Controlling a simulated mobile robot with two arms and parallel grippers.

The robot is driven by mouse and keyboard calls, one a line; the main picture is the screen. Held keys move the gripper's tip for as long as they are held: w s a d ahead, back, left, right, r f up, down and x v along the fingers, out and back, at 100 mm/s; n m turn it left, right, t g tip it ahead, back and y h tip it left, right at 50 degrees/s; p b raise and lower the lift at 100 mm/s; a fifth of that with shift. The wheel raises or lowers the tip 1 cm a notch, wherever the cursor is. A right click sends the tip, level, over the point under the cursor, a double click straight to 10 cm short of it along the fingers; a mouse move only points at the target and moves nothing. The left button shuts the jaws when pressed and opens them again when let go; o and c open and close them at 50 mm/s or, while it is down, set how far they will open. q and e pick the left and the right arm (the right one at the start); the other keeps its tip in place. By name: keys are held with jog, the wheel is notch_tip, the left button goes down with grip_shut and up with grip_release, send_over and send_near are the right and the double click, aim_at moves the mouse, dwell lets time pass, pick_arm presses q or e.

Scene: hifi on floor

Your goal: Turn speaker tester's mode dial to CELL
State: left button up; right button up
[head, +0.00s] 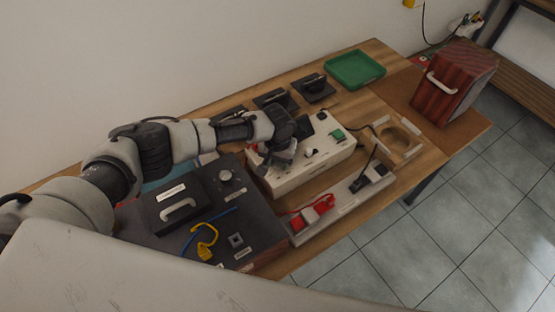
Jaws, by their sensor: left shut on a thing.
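The speaker tester appears to be the long cream box (308,172) in the middle of the bench, with small controls and a green part (338,135) on its top. My left gripper (276,160) reaches in from the left, down onto the left end of the box's top. It is shut on what seems to be the mode dial, which the fingers hide. The dial's pointer and the CELL mark cannot be read. My right gripper is out of view.
A dark panel (262,222) with a knob, handle and yellow clip lies left of the tester. A tray (345,207) with red and black plugs lies in front. A green tray (355,69), black stands and a red-brown box (453,82) stand behind and right.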

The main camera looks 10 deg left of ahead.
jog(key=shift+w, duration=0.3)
pick_arm(q)
jog(key=shift+m, duration=0.3)
jog(key=m, duration=0.3)
jog(key=shift+m, duration=0.4)
jog(key=m, duration=0.4)
jog(key=shift+m, duration=0.3)
jog(key=m, duration=0.8)
jog(key=shift+w+m, duration=0.1)
jog(key=shift+m, duration=0.2)
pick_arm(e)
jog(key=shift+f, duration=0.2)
pick_arm(q)
jog(key=shift+r, duration=0.1)
jog(key=o, duration=0.9)
